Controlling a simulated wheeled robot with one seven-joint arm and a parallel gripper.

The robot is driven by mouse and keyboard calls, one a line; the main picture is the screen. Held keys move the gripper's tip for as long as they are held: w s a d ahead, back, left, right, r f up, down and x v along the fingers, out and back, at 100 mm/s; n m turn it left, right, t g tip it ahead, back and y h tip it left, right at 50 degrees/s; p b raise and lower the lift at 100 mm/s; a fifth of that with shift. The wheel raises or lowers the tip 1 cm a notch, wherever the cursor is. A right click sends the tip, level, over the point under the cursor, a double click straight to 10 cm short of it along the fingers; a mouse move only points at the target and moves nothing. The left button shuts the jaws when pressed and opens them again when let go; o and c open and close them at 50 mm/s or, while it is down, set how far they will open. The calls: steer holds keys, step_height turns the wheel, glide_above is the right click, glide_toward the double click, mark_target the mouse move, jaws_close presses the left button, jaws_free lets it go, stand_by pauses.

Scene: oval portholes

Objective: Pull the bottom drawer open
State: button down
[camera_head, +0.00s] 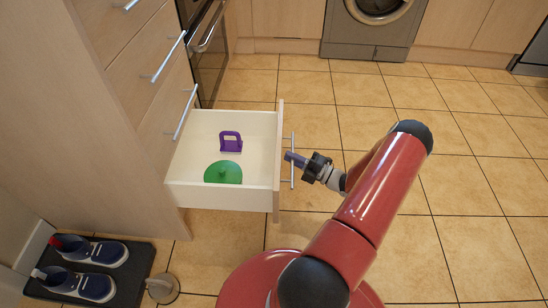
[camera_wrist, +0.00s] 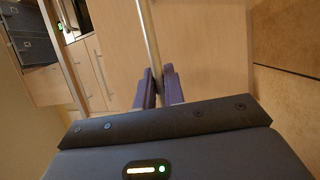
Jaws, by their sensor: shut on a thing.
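The bottom drawer (camera_head: 222,198) stands pulled well out of the wooden cabinet at the left in the head view. Its inside shows, with a purple item (camera_head: 231,142) and a green round item (camera_head: 223,172) lying in it. The drawer's bar handle (camera_head: 292,177) is on its front, at the right. My gripper (camera_head: 291,158) reaches it from the right, with its fingers at the bar. In the wrist view, the purple-grey fingers (camera_wrist: 159,90) are closed around the metal bar handle (camera_wrist: 148,35), against the wooden drawer front (camera_wrist: 195,45).
Closed drawers with bar handles (camera_head: 169,56) are above the open one. A mat with dark shoes (camera_head: 95,272) lies at lower left. An oven (camera_head: 209,45) and a washing machine (camera_head: 372,30) stand at the back. The tiled floor (camera_head: 480,190) at the right is clear.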

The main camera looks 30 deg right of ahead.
steer(key=shift+s+d, duration=1.1)
steer(key=shift+d, duration=0.3)
steer(key=c, duration=1.5)
jaws_free()
steer(key=v, duration=0.7)
steer(key=shift+s+d, duration=0.2)
steer(key=shift+s, duration=0.1)
steer(key=shift+f, duration=0.1)
